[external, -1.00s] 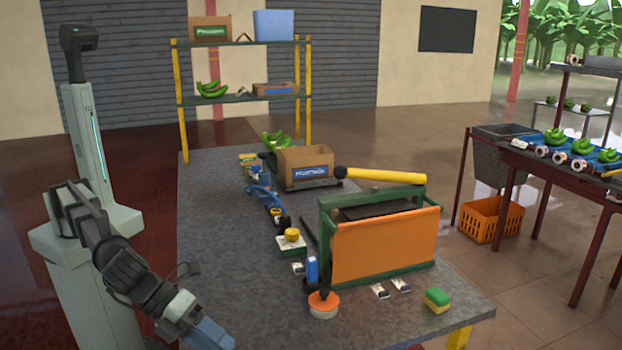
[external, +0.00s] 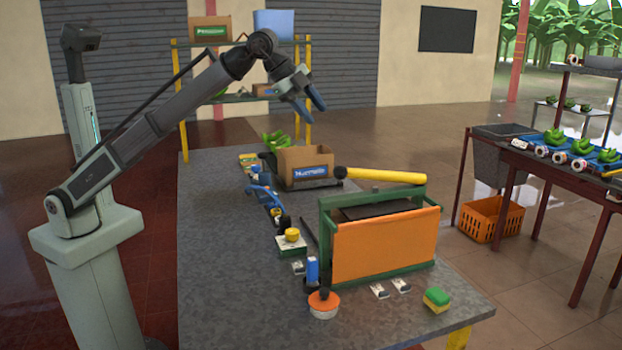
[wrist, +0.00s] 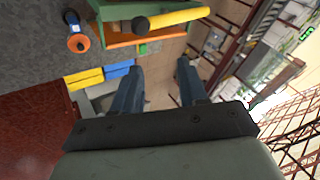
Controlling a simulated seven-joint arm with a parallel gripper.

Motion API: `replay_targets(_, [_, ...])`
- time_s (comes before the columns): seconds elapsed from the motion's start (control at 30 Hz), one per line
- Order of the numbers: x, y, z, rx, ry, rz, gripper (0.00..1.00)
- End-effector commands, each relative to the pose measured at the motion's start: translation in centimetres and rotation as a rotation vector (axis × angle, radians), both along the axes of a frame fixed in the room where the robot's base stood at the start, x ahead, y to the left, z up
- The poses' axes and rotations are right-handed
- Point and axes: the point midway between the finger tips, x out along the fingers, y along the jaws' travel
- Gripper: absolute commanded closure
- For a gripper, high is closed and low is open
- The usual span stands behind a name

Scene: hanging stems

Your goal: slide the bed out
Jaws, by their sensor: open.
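A green-framed unit (external: 325,240) with an orange front panel (external: 385,246) stands on the right side of the grey table. A dark flat plate (external: 375,209) shows inside its top. A yellow bar with a black knob (external: 385,175) lies across behind its top; the bar also shows in the wrist view (wrist: 180,18). I cannot tell which part is the bed. My gripper (external: 311,108) is open and empty, raised in the air above the far part of the table, apart from the unit. Its two blue-grey fingers also show in the wrist view (wrist: 160,67).
A cardboard box (external: 305,166) sits on a dark stand behind the unit. Small tools line the table's middle. An orange round tool (external: 323,304), a blue item (external: 312,271) and a green-yellow sponge (external: 437,299) lie near the front. The table's left side (external: 220,240) is clear.

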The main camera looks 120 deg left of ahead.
Motion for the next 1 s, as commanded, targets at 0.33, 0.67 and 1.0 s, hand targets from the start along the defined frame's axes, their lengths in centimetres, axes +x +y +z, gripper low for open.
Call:
replay_targets(0.33, [-1.7, 9.7, -2.6, -0.181, 0.024, 0.156, 0.57])
replay_targets(0.67, [0.1, 16.0, -15.4, -0.375, 0.065, 0.276, 0.57])
replay_targets(1.0, [0.4, 19.6, -24.6, -0.510, 0.087, 0.364, 0.57])
